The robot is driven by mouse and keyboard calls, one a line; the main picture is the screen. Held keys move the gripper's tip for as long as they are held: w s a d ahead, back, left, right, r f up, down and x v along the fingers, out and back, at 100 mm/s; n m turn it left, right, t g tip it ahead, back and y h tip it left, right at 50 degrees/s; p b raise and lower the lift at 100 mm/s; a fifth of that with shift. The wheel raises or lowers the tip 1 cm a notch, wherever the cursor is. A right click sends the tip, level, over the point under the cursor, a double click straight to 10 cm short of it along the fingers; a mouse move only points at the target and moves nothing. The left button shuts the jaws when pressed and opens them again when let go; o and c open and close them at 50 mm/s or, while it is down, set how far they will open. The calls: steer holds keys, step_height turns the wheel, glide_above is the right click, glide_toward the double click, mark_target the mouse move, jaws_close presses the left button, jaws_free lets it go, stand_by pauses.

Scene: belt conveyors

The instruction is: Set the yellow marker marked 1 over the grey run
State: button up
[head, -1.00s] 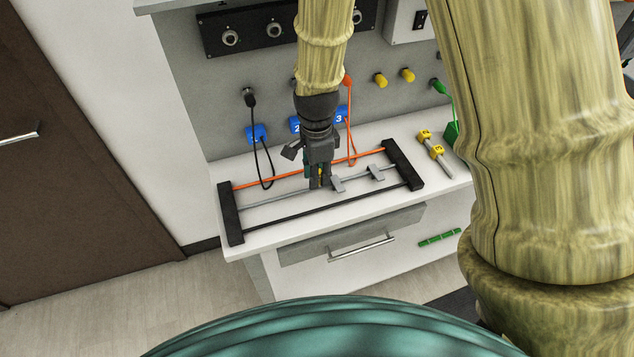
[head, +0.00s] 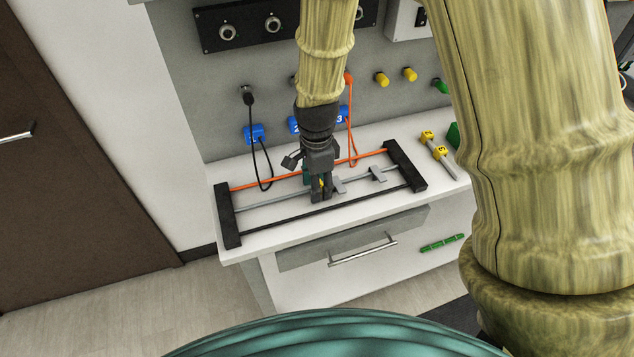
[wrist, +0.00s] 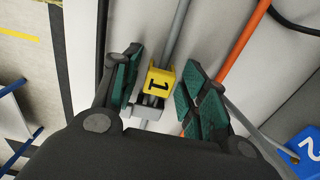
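The yellow marker marked 1 (wrist: 161,82) sits at the grey run (wrist: 178,30), which shows above and below it in the wrist view. A grey clip-like part (wrist: 148,106) shows at its lower end. In the head view only a sliver of yellow (head: 322,184) shows between my fingers. My gripper (head: 321,197) is low over the rack at the grey run (head: 270,201). In the wrist view my gripper (wrist: 160,88) has its green-padded fingers apart on either side of the marker, with a visible gap on the right. Contact on the left is unclear.
The orange run (head: 270,182) lies behind and the black run (head: 300,221) in front, between black end blocks (head: 228,216). A grey clip (head: 377,174) sits on the grey run to the right. Yellow markers (head: 440,152) lie on a grey bar at right. Black and orange cables hang behind.

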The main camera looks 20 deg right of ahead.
steer(key=shift+r, duration=0.2)
step_height(320, 180, up, 12)
steer(key=b, duration=0.2)
stand_by(0.7)
steer(key=shift+d, duration=0.1)
